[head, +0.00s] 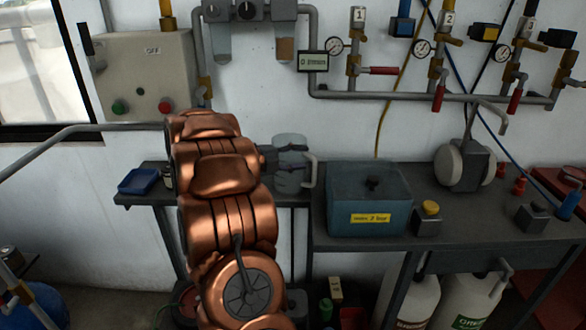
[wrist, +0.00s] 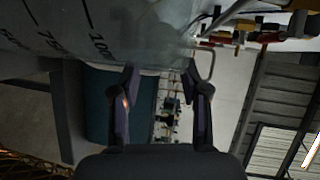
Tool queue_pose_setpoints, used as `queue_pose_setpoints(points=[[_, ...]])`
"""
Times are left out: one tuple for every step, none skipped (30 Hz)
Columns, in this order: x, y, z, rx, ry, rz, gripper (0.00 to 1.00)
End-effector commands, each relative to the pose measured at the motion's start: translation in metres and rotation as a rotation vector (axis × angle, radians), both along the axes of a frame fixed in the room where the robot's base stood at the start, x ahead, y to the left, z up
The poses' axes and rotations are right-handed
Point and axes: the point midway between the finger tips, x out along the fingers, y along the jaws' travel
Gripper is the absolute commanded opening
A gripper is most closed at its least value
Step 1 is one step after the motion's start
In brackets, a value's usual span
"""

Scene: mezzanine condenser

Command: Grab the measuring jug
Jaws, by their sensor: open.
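The measuring jug (head: 291,163) is clear, with a handle on its right side. Nothing shows held between the fingers.
A blue-grey box (head: 368,205) with a yellow label stands right of the jug. A small blue tray (head: 138,181) lies left of my arm. A block with a yellow button (head: 428,218) is beside the box. Pipes and gauges (head: 421,49) line the wall above.

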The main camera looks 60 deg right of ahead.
Motion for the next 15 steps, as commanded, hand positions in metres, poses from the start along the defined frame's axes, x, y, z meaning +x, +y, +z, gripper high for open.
queue_pose_setpoints(points=[[-0.0047, -0.0041, 0.0008, -0.001, 0.002, -0.004, 0.46], [-0.006, -0.0058, 0.0003, -0.001, 0.003, -0.003, 0.46], [-0.0077, -0.0081, -0.0005, -0.001, 0.002, -0.003, 0.46], [-0.009, -0.0095, -0.0011, -0.001, 0.001, -0.003, 0.46], [-0.01, -0.0108, -0.0017, 0.0, 0.0, -0.002, 0.46], [-0.0107, -0.0119, -0.0023, 0.0, -0.001, -0.001, 0.46], [-0.011, -0.0126, -0.0027, 0.0, -0.001, -0.001, 0.46], [-0.0112, -0.013, -0.0029, 0.0, -0.001, 0.0, 0.46], [-0.0114, -0.0134, -0.0032, 0.001, -0.002, 0.0, 0.46], [-0.0115, -0.0135, -0.0034, 0.001, -0.002, 0.001, 0.46], [-0.0115, -0.0136, -0.0035, 0.001, -0.002, 0.001, 0.46], [-0.0114, -0.0135, -0.0034, 0.001, -0.002, 0.001, 0.46], [-0.0114, -0.0135, -0.0034, 0.0, -0.002, 0.001, 0.46], [-0.0114, -0.0135, -0.0033, 0.0, -0.002, 0.001, 0.46], [-0.0113, -0.0135, -0.0033, 0.0, -0.002, 0.001, 0.46]])
